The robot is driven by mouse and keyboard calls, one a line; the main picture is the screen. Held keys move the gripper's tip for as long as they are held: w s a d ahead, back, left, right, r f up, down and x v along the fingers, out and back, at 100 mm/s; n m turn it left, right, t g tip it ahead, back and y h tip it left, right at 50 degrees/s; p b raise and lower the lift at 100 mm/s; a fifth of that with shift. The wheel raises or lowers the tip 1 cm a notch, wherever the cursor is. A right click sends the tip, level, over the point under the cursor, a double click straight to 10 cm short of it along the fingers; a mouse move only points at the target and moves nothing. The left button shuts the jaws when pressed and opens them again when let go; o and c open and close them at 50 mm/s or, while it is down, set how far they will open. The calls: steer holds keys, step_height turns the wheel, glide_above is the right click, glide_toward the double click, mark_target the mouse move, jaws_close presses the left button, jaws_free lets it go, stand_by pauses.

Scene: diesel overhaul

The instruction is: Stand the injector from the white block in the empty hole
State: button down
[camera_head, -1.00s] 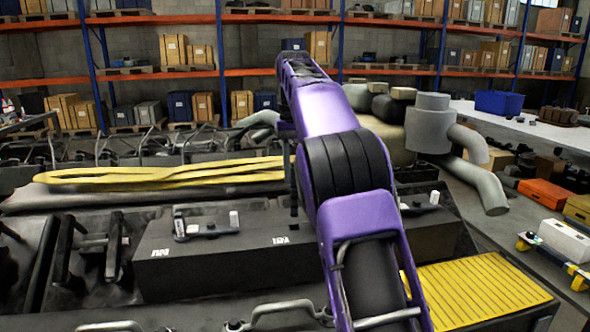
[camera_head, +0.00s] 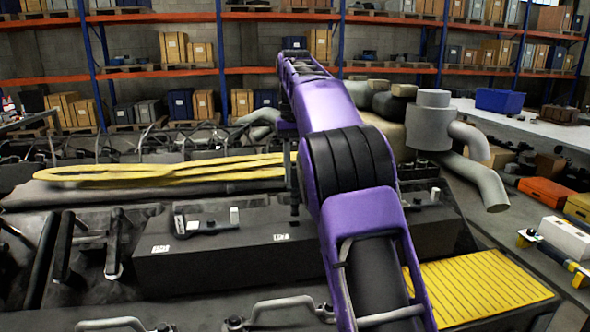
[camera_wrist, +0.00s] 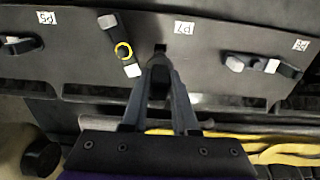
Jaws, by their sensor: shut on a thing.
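My gripper (camera_wrist: 160,78) points down at the dark engine block (camera_wrist: 215,40). Its fingers are closed together on a dark injector (camera_wrist: 160,70), mostly hidden between them. Just beyond the fingertips is a small dark hole (camera_wrist: 160,48) beside an upside-down label. I cannot tell whether the injector tip touches the block or is in the hole. In the head view, a thin dark upright shape at my arm's end stands over the block top (camera_head: 240,262). The white block (camera_head: 566,237) lies on the right-hand bench.
A clamp with a yellow ring (camera_wrist: 123,50) is close left of the hole; another clamp (camera_wrist: 262,64) is to the right. Yellow slings (camera_head: 160,172) lie behind the block. A grey pipe (camera_head: 430,125) and a yellow ribbed mat (camera_head: 480,285) are to the right.

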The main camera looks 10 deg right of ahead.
mark_target(295, 215)
steer(key=shift+f+b, duration=2.8)
steer(key=shift+f, duration=1.95)
steer(key=c, duration=0.6)
jaws_free()
step_height(295, 215, up, 12)
steer(key=p, duration=0.6)
